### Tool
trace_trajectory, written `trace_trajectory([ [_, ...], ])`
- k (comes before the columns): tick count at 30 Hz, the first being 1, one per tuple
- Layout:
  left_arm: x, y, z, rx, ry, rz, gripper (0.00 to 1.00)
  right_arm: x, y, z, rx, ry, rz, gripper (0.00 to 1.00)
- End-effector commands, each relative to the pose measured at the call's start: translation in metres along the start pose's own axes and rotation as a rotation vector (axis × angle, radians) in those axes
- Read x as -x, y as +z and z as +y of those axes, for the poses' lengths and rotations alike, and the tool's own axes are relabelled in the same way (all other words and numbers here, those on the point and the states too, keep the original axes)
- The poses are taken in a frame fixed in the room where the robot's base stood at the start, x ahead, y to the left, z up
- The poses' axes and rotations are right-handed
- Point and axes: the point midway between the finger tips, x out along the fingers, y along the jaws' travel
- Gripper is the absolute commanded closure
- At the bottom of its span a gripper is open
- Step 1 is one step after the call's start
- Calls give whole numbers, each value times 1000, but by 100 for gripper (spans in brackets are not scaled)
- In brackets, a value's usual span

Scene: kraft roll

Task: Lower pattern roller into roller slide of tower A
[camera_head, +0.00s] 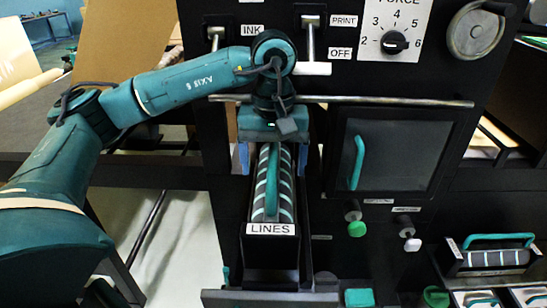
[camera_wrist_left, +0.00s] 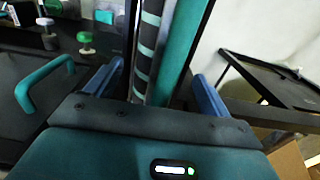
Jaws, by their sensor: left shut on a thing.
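The pattern roller (camera_head: 286,190), dark with pale teal stripes and a teal handle (camera_head: 272,185), lies lengthwise in a black holder labelled LINES (camera_head: 270,229) at centre in the head view. My left gripper (camera_head: 272,166) is over its far end, with one blue finger on each side, shut on the roller unit. In the left wrist view the striped roller (camera_wrist_left: 150,45) and teal bar run up between the blue fingers (camera_wrist_left: 160,85). The exact finger contact is hidden, and I cannot tell how deep the roller sits in the slide. My right gripper is not in view.
A dark hatch with a teal handle (camera_head: 356,162) is right of the roller. Green (camera_head: 357,228) and white (camera_head: 410,244) knobs sit below it. A horizontal metal bar (camera_head: 390,101) crosses the machine front.

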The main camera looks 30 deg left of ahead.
Motion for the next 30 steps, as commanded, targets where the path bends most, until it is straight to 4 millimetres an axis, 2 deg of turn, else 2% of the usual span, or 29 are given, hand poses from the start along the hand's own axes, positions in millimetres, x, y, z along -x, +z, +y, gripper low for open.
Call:
trace_trajectory([
  [12, -25, 0, 1, -1, 5, 4, 90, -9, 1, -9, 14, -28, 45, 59],
  [29, -30, 0, 1, -1, 5, 4, 90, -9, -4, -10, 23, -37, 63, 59],
  [30, -30, 0, 1, -1, 5, 4, 18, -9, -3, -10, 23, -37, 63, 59],
])
